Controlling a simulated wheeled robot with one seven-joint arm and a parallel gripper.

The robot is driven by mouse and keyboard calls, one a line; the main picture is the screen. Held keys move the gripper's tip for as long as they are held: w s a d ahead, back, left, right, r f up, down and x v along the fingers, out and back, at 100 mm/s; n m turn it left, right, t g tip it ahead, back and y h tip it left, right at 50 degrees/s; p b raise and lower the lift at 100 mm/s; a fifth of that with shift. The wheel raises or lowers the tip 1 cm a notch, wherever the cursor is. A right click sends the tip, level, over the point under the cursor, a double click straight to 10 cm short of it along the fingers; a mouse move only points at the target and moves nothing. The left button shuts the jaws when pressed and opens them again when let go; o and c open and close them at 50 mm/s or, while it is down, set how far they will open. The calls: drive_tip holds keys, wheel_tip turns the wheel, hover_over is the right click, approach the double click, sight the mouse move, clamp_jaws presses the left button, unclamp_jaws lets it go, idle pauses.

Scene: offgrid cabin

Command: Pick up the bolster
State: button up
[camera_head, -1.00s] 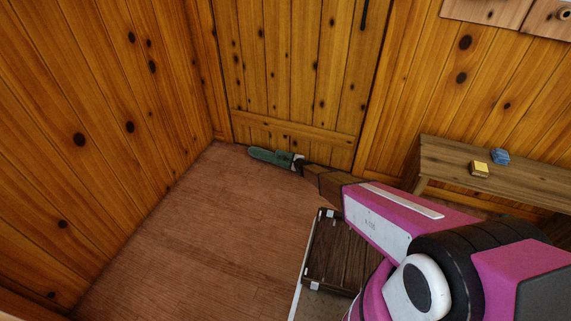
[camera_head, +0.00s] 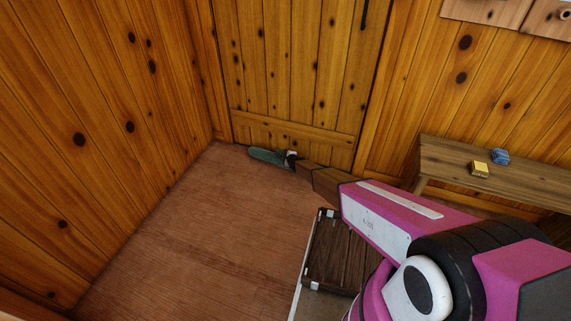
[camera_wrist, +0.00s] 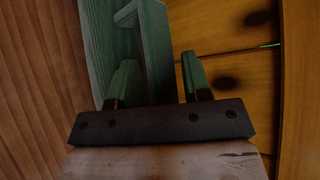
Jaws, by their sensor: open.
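The bolster (camera_head: 267,156) is a long green piece lying on the floor at the foot of the plank door. In the wrist view the green bolster (camera_wrist: 157,50) runs up from between my fingers, with more green surface to the left. My gripper (camera_head: 291,160) is at the bolster's right end in the head view and hides that end. In the wrist view my gripper (camera_wrist: 158,82) is open, with one finger on each side of the near green part. I cannot tell whether either finger touches it.
The plank door (camera_head: 295,75) and the left wall (camera_head: 90,120) stand close to the bolster. A dark chest with pale corners (camera_head: 330,255) sits below my arm. A wooden bench (camera_head: 490,175) at right holds a yellow block (camera_head: 479,169) and a blue item (camera_head: 500,156). Floor at left is clear.

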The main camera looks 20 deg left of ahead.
clamp_jaws()
idle(1.4)
